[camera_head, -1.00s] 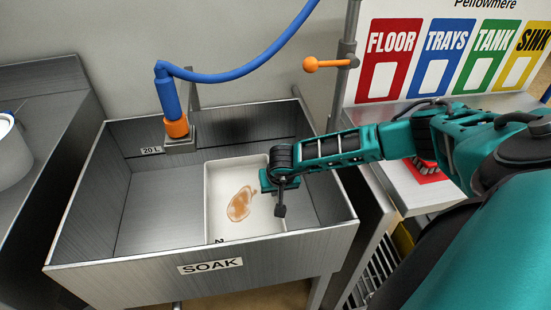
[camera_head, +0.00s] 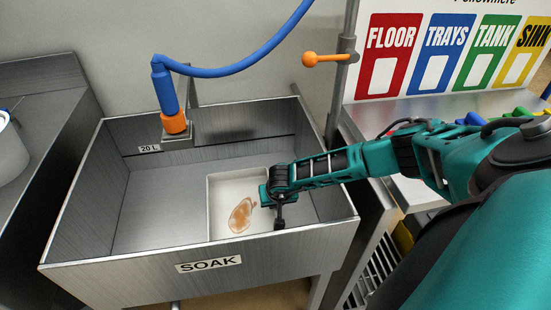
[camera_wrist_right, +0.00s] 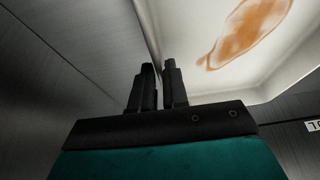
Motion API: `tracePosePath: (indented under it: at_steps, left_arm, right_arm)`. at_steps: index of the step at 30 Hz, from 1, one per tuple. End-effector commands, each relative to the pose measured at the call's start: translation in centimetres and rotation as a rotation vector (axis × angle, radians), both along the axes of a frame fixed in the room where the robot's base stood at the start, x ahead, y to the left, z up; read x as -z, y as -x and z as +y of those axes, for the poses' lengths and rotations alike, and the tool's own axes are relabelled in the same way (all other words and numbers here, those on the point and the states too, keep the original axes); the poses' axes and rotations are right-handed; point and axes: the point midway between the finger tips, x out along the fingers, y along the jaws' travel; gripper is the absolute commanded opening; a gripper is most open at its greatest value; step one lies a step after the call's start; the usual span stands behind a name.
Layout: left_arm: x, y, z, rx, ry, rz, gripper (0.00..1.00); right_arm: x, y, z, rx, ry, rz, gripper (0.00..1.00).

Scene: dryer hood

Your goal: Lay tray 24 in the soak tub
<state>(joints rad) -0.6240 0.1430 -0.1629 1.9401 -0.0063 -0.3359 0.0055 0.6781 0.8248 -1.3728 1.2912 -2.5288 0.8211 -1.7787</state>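The white tray (camera_head: 228,188) with an orange-brown stain lies level inside the steel soak tub (camera_head: 118,258), low in its front right part. Its front edge is hidden behind the tub's front wall, and no number on it shows. I cannot tell whether its underside touches the tub floor. My right gripper (camera_head: 266,201) reaches in over the tub's right wall to the tray's right side. In the right wrist view, the fingers (camera_wrist_right: 159,72) are nearly together with the tray's wall (camera_wrist_right: 155,35) between them. My left gripper is out of view.
A blue hose with an orange nozzle (camera_head: 174,124) hangs at the tub's back wall. An orange-handled valve (camera_head: 325,59) is on a pipe behind right. A metal counter (camera_head: 410,190) stands right of the tub. The tub's left floor (camera_head: 150,210) is clear.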

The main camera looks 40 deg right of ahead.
Motion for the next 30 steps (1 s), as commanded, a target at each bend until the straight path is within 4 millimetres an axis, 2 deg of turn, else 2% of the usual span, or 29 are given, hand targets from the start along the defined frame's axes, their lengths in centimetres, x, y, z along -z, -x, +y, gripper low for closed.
tracePosePath:
  at_steps: [1, 5, 11, 16, 20, 30]
  left_arm:
    - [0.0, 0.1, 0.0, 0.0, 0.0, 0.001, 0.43]
    - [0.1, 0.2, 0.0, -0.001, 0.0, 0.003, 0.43]
    - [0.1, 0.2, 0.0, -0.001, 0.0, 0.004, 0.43]
    - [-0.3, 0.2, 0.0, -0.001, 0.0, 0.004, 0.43]
    - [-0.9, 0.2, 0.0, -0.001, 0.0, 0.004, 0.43]
    - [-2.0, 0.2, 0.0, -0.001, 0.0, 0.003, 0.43]
  right_arm:
    - [0.0, 0.0, 0.0, 0.0, 0.0, 0.0, 0.19]
    - [-0.1, 0.0, 0.0, 0.0, 0.0, 0.0, 0.31]
    - [-0.1, 0.0, 0.0, 0.0, 0.0, 0.0, 0.31]
    - [-0.9, 0.2, 0.1, -0.001, 0.0, 0.0, 0.31]
    - [-2.6, 0.7, 0.4, -0.002, -0.001, -0.002, 0.31]
    - [-8.3, 2.8, 1.5, -0.001, -0.001, -0.003, 0.31]
